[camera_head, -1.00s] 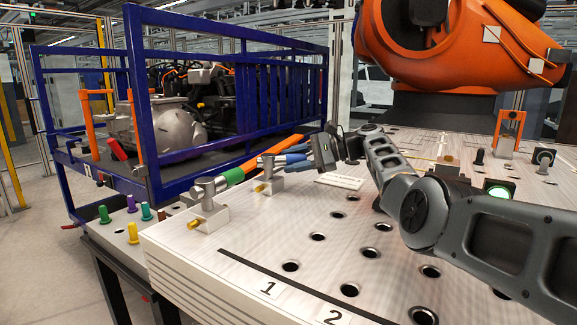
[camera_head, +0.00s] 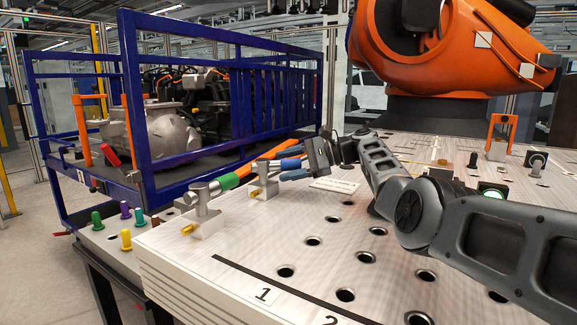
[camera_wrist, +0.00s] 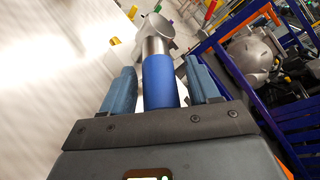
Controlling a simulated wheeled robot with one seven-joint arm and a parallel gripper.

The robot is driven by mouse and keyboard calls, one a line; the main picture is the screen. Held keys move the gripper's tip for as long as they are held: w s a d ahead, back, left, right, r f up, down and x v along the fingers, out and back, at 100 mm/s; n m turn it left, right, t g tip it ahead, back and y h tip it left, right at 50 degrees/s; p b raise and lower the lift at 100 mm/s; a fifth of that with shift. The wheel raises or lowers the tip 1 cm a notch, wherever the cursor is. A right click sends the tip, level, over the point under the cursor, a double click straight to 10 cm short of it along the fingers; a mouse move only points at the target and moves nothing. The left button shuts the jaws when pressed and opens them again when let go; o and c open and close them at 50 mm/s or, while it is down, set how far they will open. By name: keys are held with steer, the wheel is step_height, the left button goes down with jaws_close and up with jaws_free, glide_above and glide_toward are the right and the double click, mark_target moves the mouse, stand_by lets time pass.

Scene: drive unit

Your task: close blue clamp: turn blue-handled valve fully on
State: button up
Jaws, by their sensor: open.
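The blue-handled valve has a metal body (camera_head: 264,184) on the table, behind the green-handled valve (camera_head: 206,200). Its blue handle (camera_wrist: 161,81) is a cylinder on a metal stem, and it lies between my gripper's two blue-grey fingers in the wrist view. My gripper (camera_wrist: 161,88) is open, with a gap showing on each side of the handle. In the head view my gripper (camera_head: 286,168) reaches the handle from the right. The fingers partly overlap the handle there, so contact is hard to judge.
The blue-railed cart (camera_head: 230,105) stands behind the valves at left. Coloured pegs, including a yellow one (camera_head: 126,240), stand at the table's left. The holed tabletop (camera_head: 290,225) is clear in front. A large orange robot arm (camera_head: 450,45) stands at the back right.

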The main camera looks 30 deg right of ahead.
steer(key=p+v, duration=0.4)
steer(key=v, duration=0.2)
steer(key=shift+s+d+r, duration=0.15)
steer(key=shift+d, duration=0.1)
steer(key=shift+s+d, duration=0.35)
steer(key=shift+d, duration=0.1)
